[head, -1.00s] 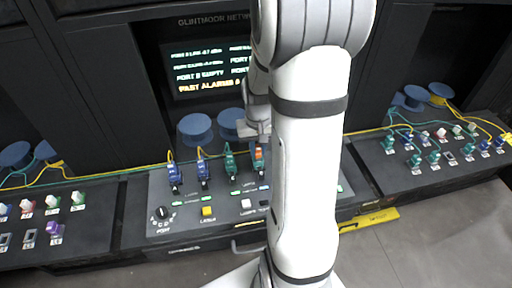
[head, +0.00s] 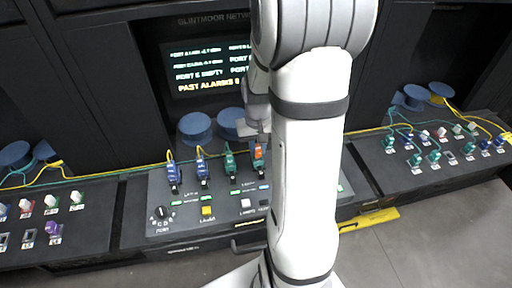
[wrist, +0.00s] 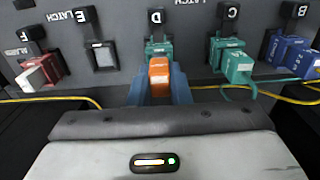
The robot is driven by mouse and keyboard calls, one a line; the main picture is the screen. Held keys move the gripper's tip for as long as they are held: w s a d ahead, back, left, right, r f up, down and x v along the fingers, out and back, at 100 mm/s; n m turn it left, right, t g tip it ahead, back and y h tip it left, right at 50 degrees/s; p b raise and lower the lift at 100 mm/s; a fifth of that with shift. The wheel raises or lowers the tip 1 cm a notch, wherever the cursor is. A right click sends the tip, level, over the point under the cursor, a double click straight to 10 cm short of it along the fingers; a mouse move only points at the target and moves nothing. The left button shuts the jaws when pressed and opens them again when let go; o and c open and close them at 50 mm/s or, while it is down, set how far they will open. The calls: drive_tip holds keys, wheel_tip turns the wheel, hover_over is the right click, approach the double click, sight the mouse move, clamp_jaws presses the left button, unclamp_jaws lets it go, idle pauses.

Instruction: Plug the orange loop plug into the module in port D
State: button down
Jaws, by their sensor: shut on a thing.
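The orange loop plug (wrist: 159,75) is between the blue fingers of my gripper (wrist: 160,92), which is shut on it. The plug is lined up with the teal module (wrist: 158,48) in port D and appears to meet its front. I cannot tell how deep the plug sits in it. The label D (wrist: 156,17) shows above the module. In the head view, the orange plug (head: 259,152) shows just left of my arm, below my gripper (head: 258,138). My arm hides part of the panel there.
A teal module (wrist: 237,65) in port C stands close on the right, with blue modules (wrist: 291,53) at port B beyond. Port E (wrist: 101,56) is an empty frame. A red and white module (wrist: 40,70) is in port F. A yellow fibre (wrist: 50,98) runs near the gripper.

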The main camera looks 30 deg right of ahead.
drive_tip(key=shift+f+b, duration=0.45)
drive_tip(key=shift+f, duration=0.1)
idle(0.4)
drive_tip(key=c, duration=1.3)
unclamp_jaws()
drive_tip(key=shift+o, duration=0.2)
drive_tip(key=shift+r, duration=0.1)
wheel_tip(320, 180, up, 8)
drive_tip(key=shift+f+b, duration=0.15)
drive_tip(key=shift+b, duration=0.3)
